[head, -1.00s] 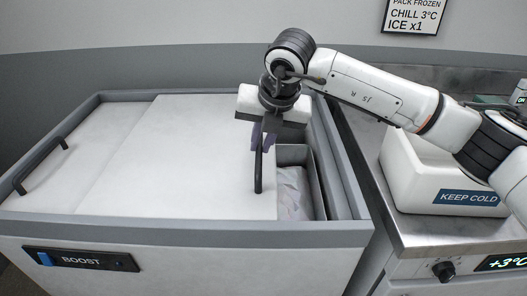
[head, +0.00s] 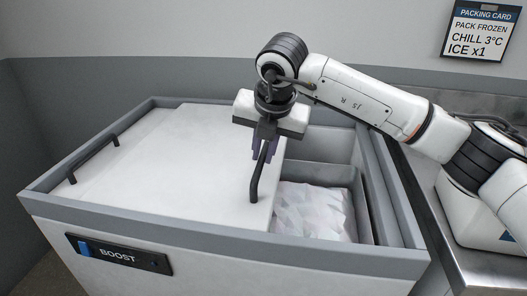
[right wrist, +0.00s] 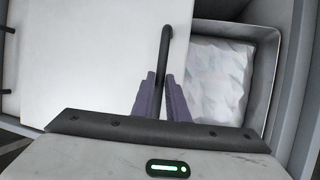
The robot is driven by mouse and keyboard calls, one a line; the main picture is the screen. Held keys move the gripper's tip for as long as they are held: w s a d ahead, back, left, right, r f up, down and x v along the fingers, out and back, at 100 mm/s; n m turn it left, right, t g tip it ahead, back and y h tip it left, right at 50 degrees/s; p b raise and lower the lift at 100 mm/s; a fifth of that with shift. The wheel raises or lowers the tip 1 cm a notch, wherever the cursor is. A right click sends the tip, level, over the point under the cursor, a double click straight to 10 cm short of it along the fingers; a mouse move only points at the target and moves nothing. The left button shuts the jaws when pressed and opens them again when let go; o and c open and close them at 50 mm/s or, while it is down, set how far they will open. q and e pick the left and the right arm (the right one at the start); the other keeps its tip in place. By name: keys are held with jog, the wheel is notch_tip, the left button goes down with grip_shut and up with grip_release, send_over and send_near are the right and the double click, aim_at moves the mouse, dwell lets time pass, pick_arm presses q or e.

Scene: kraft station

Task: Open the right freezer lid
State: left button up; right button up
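The chest freezer has a white right lid (head: 205,165) with a dark bar handle (head: 257,180) near its right edge. The lid is slid left, leaving the right part of the freezer open. My right gripper (head: 262,152) is at the far part of the handle; in the right wrist view its purple fingers (right wrist: 161,98) stand on both sides of the handle (right wrist: 165,55), close around it. In the opening lies a pale, crumpled bag (head: 313,211) in a grey bin. My left gripper is in neither view.
The left lid's handle (head: 92,158) stands at the left. The freezer's grey rim (head: 330,246) surrounds the opening. A packing card (head: 482,30) hangs on the wall.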

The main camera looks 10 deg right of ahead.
jog(key=o, duration=0.4)
jog(key=shift+c, duration=0.2)
jog(key=shift+r, duration=0.1)
jog(key=v, duration=1)
